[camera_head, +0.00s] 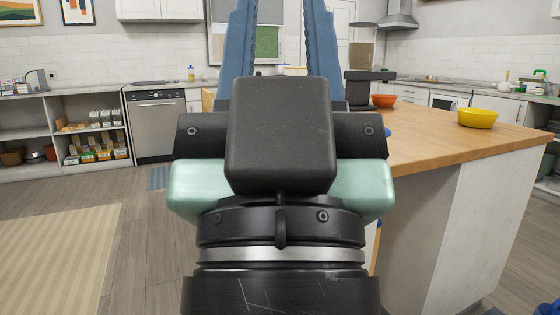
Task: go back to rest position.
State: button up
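My gripper (281,10) fills the middle of the head view, seen from behind, with its black body and pale green sides close to the camera. Its two blue fingers point up and away and stand well apart, with background visible between them. I see nothing held between them, though the fingertips reach the top edge of the picture. The gripper overlaps the left end of the island in the picture; I cannot tell its distance from the island.
A wood-topped island (440,150) stands at right, bearing a yellow bowl (478,118), an orange bowl (383,101) and a dark stand with a brownish container (364,50). A dishwasher (156,125) and open shelves (30,140) line the back left. The floor at left, with a striped rug (60,250), is clear.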

notch_tip(320, 180, up, 37)
jog(key=p, duration=3.5)
jog(key=shift+r, duration=0.2)
